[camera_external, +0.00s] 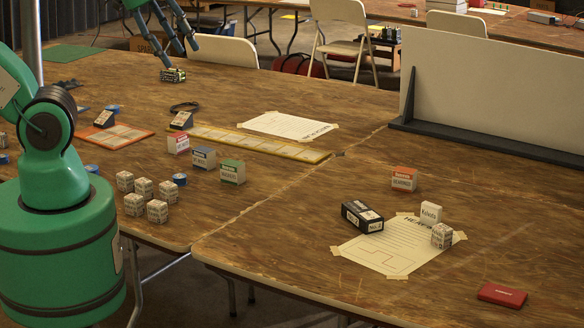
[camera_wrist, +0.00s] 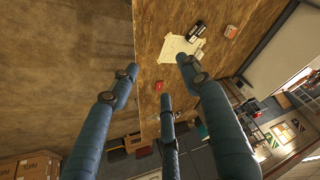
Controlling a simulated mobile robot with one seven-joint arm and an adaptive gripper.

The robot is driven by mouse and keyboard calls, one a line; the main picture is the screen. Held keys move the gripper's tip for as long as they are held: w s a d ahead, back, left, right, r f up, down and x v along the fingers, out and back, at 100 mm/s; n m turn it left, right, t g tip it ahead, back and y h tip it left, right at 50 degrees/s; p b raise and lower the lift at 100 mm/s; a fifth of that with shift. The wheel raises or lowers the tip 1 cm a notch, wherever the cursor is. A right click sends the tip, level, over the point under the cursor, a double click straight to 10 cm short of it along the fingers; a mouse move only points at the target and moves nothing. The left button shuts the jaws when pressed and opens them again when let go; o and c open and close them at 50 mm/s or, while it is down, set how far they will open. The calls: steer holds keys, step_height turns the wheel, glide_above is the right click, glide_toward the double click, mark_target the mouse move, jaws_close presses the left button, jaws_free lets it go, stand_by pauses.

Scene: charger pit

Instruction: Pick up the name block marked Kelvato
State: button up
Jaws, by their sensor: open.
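The white name block marked Kelvato (camera_external: 431,213) stands upright on the right-hand table, at the upper edge of a taped paper sheet (camera_external: 385,262). A patterned white block (camera_external: 442,236) stands just in front of it, and the two look close or touching. My gripper (camera_external: 180,54) shows its blue fingers at the top left of the external view, spread and empty, far from the Kelvato block. In the wrist view the three fingers (camera_wrist: 160,78) are apart with nothing between them. The sheet (camera_wrist: 172,48) shows beyond them; the Kelvato block is too small to make out there.
A black box (camera_external: 362,217) lies left of the Kelvato block, and an orange-topped box (camera_external: 404,179) stands behind. A red case (camera_external: 502,295) lies at the front right. A white upright panel (camera_external: 495,90) borders the back. Several blocks (camera_external: 143,188) crowd the left table.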

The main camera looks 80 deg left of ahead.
steer(key=w+a+r+m+g+p, duration=0.1)
steer(key=w+r+m, duration=0.15)
steer(key=w, duration=0.75)
steer(key=w+r+m+g+p, duration=0.1)
steer(key=w+r, duration=0.2)
steer(key=w, duration=0.7)
steer(key=w+a+f+m+g+p, duration=0.1)
steer(key=w+f, duration=0.2)
steer(key=w, duration=0.6)
steer(key=w+a+f+m+p, duration=0.1)
steer(key=w+f+m, duration=0.15)
steer(key=w, duration=0.65)
steer(key=w+a+f+m+g+p, duration=0.1)
steer(key=w+a+f+m+p, duration=0.1)
steer(key=w+f, duration=1.2)
steer(key=w+a+f+m+p, duration=0.1)
steer(key=w+f, duration=0.4)
steer(key=f, duration=0.5)
steer(key=w+a+f+m+g+p, duration=0.1)
steer(key=w+f, duration=0.4)
steer(key=f, duration=0.5)
steer(key=shift+a+f+m+g, duration=0.3)
steer(key=shift+a+f, duration=0.05)
